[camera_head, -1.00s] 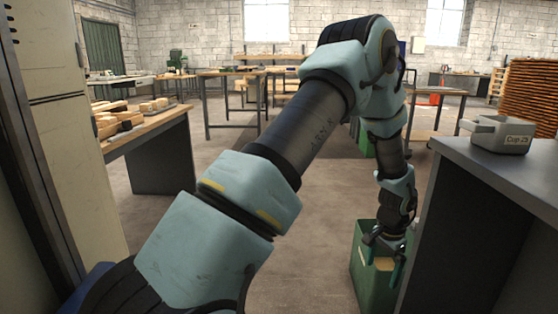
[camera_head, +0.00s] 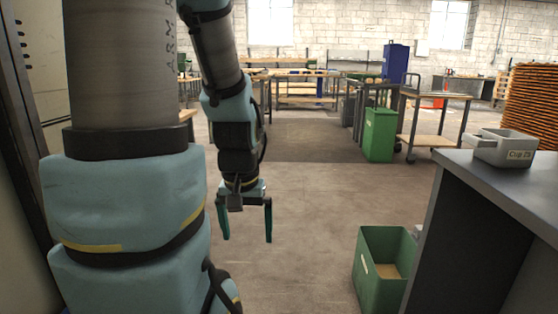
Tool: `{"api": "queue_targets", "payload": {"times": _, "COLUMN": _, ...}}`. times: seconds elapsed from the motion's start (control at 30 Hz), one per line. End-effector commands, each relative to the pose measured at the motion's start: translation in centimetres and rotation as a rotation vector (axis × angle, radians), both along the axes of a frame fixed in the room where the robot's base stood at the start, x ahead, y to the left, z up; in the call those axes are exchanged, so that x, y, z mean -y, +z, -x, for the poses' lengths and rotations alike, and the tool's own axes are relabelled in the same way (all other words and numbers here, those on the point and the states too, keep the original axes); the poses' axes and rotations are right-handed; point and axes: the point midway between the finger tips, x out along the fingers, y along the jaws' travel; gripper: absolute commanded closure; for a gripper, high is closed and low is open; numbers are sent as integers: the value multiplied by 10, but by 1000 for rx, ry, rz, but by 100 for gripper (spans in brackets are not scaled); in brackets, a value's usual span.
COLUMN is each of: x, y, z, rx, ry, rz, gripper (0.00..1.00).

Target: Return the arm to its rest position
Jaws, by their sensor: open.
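My gripper (camera_head: 246,222) hangs pointing down left of the middle of the head view, with its two teal fingers apart and nothing between them. It is over open floor, clear of the bench and the bins. My arm is folded, with its thick lower links filling the left of the view and its forearm hanging down beside them.
A green bin (camera_head: 370,292) with something tan inside stands on the floor by the grey bench (camera_head: 500,188). A grey labelled tray (camera_head: 503,150) sits on that bench. A taller green bin (camera_head: 380,134) and a cart (camera_head: 434,116) stand farther back. The middle floor is clear.

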Motion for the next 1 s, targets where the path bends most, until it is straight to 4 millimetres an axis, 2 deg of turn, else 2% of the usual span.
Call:
{"api": "queue_targets", "payload": {"times": 0.03, "x": 0, "y": 21, "z": 0, "rx": 0, "ry": -1, "rz": 0, "gripper": 0}}
{"api": "queue_targets", "payload": {"times": 0.27, "x": 0, "y": 76, "z": -1, "rx": 0, "ry": -3, "rz": 0, "gripper": 0}}
{"api": "queue_targets", "payload": {"times": 0.7, "x": 1, "y": 212, "z": -1, "rx": 0, "ry": -4, "rz": -1, "gripper": 0}}
{"api": "queue_targets", "payload": {"times": 0.83, "x": 1, "y": 242, "z": -1, "rx": 0, "ry": -4, "rz": -1, "gripper": 0}}
{"api": "queue_targets", "payload": {"times": 1.0, "x": 1, "y": 262, "z": -1, "rx": 0, "ry": -4, "rz": -1, "gripper": 0}}
